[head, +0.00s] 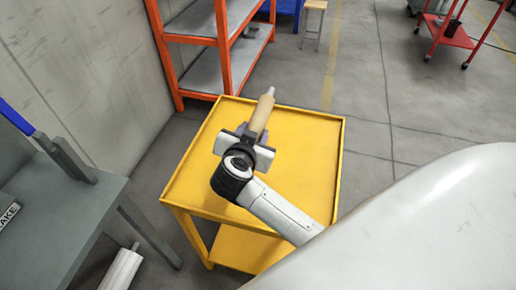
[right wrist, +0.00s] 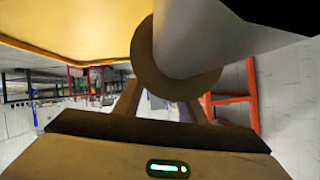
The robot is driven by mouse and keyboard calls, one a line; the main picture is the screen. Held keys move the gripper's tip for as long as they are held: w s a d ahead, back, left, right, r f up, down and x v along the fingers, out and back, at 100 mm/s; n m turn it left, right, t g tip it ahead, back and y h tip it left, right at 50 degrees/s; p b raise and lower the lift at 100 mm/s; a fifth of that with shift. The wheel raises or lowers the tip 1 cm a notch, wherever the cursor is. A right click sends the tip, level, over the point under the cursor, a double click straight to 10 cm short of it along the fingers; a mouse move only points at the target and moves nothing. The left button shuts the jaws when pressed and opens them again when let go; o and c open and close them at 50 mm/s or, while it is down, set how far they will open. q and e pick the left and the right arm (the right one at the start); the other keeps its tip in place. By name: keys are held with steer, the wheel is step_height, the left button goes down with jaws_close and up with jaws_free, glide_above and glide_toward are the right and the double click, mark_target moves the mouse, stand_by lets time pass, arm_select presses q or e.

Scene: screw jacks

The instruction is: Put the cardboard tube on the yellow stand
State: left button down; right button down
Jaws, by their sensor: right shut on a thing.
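The yellow stand (head: 310,150) is a low two-level table in the middle of the head view, with a raised rim. My right gripper (head: 256,137) is over its top and shut on the tan cardboard tube (head: 261,113). The tube points away from the gripper, towards the stand's far edge. A pale grey tip (head: 270,91) sticks out of its far end. In the right wrist view the tube's ring-shaped end (right wrist: 163,72) is between my fingers, with a pale grey rod (right wrist: 225,28) coming out of it. I cannot tell whether the tube touches the stand. My left gripper is out of view.
A grey bench (head: 60,205) with a blue-topped bar stands at the left. A white ribbed cylinder (head: 121,270) is below it. An orange shelf rack (head: 222,50) is behind the stand. A red trolley (head: 448,35) is far right. Much of the visible stand top is bare.

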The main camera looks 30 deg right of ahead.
step_height(320, 180, down, 3)
steer(key=shift+f, duration=0.2)
step_height(320, 180, down, 4)
steer(key=shift+r+b, duration=0.2)
steer(key=shift+b, duration=0.6)
steer(key=shift+f, duration=0.1)
steer(key=c, duration=1.1)
jaws_free()
steer(key=shift+f, duration=0.15)
